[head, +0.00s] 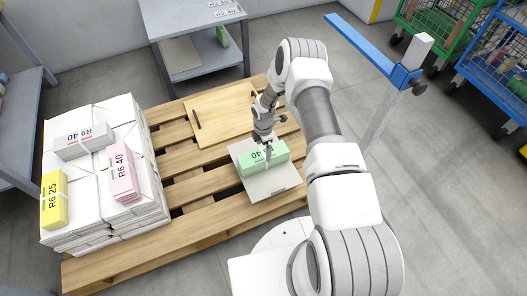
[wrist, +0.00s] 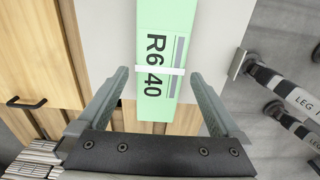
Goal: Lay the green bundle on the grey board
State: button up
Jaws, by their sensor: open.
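The green bundle (head: 255,162), marked R6 40 with a white band, lies on the grey board (head: 272,188) on the pallet. In the wrist view the green bundle (wrist: 165,25) runs up the middle, with the grey board (wrist: 105,35) on both sides; its near end appears past the board's edge, though its height may cause this. My gripper (head: 268,152) is right above the bundle. In the wrist view my gripper (wrist: 160,73) is open, with one finger on each side of the bundle and visible gaps. Whether the fingertips reach below its top is unclear.
A wooden panel with a black handle (head: 222,110) lies behind the board on the pallet (head: 190,190). White stacks (head: 90,200) at left carry yellow (head: 54,200), pink (head: 123,172) and grey-white (head: 83,141) bundles. A grey table (head: 195,15) stands behind; a blue bar (head: 360,43) is at right.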

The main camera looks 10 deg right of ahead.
notch_tip(320, 180, up, 13)
jog(key=p, duration=0.3)
jog(key=shift+p, duration=0.3)
jog(key=s+d+r+m+t, duration=0.1)
jog(key=s+r+m, duration=0.15)
jog(key=r, duration=0.85)
jog(key=s+r+m+t+h, duration=0.1)
jog(key=r+m, duration=0.2)
jog(key=r, duration=0.8)
jog(key=s+d+r+m, duration=0.1)
jog(key=r+m, duration=0.2)
jog(key=r, duration=0.8)
jog(key=s+r+m+t, duration=0.2)
jog(key=s+r+m, duration=0.4)
jog(key=s+r, duration=0.6)
jog(key=s+a+r+m+t+y, duration=0.15)
jog(key=s+m, duration=0.45)
jog(key=s, duration=0.7)
notch_tip(320, 180, up, 23)
jog(key=p, duration=2.2)
jog(key=shift+a, duration=0.3)
jog(key=shift+r+h, duration=0.1)
jog(key=shift+h, duration=0.15)
